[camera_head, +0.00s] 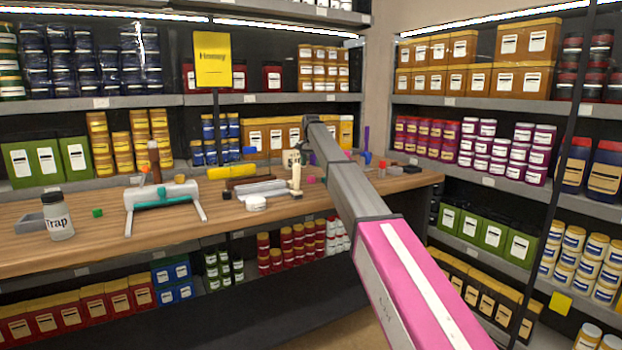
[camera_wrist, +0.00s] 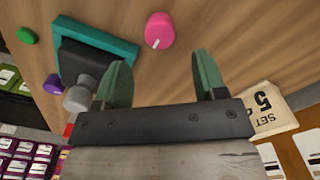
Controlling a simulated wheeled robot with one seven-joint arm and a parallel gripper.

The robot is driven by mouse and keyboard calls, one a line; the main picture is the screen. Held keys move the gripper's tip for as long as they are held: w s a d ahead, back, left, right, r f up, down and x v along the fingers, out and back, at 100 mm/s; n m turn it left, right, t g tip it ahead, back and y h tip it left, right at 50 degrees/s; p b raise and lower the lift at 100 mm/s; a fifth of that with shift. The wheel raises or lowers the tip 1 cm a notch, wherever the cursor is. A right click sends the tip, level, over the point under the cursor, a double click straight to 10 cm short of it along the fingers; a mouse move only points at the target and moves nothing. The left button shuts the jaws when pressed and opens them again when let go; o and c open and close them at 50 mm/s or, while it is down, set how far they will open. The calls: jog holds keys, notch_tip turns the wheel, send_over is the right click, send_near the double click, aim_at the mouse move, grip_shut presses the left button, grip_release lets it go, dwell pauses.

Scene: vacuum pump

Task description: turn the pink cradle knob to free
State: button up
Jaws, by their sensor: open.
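The pink knob (camera_wrist: 160,30) is round, with a short white mark on its rim that points toward the lower edge of the wrist view. It stands out from a brown wooden surface (camera_wrist: 190,25). My gripper (camera_wrist: 163,74) is open, its two green fingers apart with nothing between them. The knob lies beyond the fingertips, roughly in line with the gap and apart from both. In the head view my arm reaches over the bench and my fingers are hidden; I cannot make out the pink knob there for sure.
In the wrist view a teal frame with a dark block (camera_wrist: 85,65) and grey knob (camera_wrist: 77,97) sits left of my fingers. Green (camera_wrist: 26,35) and purple (camera_wrist: 53,84) pieces lie further left. A "SET 5" card (camera_wrist: 268,112) is at right. A Trap jar (camera_head: 58,218) stands on the bench.

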aim_at(311, 179)
notch_tip(311, 179, down, 7)
jog(key=c, duration=0.9)
